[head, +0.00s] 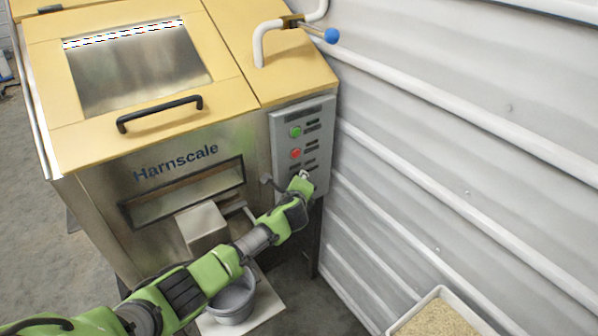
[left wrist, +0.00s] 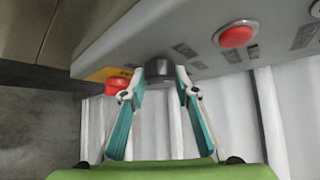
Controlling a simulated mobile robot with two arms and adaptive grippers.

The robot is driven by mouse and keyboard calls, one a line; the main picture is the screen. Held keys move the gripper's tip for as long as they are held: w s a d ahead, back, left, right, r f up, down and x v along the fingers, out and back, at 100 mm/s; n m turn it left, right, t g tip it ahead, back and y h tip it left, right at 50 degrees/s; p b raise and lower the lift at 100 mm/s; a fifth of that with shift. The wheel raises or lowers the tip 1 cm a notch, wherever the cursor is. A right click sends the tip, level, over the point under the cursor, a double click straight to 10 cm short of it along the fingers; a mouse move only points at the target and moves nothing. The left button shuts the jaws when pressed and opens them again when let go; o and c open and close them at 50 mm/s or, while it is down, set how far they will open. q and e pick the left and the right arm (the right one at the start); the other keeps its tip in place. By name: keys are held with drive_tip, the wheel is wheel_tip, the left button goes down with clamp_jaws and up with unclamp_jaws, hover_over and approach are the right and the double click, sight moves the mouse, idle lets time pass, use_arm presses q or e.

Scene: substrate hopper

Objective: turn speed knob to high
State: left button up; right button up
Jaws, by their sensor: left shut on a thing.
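The speed knob (left wrist: 159,70) is a dark grey round knob on the grey control panel (left wrist: 205,30). In the left wrist view my left gripper (left wrist: 161,84) has a fingertip on each side of it and is shut on it. Which way the knob points cannot be told. In the head view my left arm reaches up from the bottom left, and the gripper (head: 303,178) is at the lower part of the panel (head: 318,120), hiding the knob. My right gripper is in neither view.
A green button (head: 295,132) and a red button (head: 295,153) sit above the gripper. A red control on a yellow plate (left wrist: 95,75) lies close beside the left finger. The ribbed white wall (head: 450,150) is at the right. A grey bucket (head: 236,300) stands below my arm.

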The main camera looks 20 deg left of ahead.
use_arm(q)
drive_tip(key=shift+w+d+r+m+g+y+p, duration=0.1)
drive_tip(key=shift+m+g+y+p, duration=0.45)
drive_tip(key=shift+g+p, duration=0.35)
drive_tip(key=shift+w+d+r+m+g+y+p, duration=0.1)
drive_tip(key=shift+m+g+y+p, duration=0.25)
drive_tip(key=shift+m+g+p, duration=0.45)
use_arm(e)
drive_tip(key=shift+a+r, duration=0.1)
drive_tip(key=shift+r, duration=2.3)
use_arm(q)
drive_tip(key=o, duration=1.1)
drive_tip(key=v, duration=1.2)
drive_tip(key=shift+w, duration=0.2)
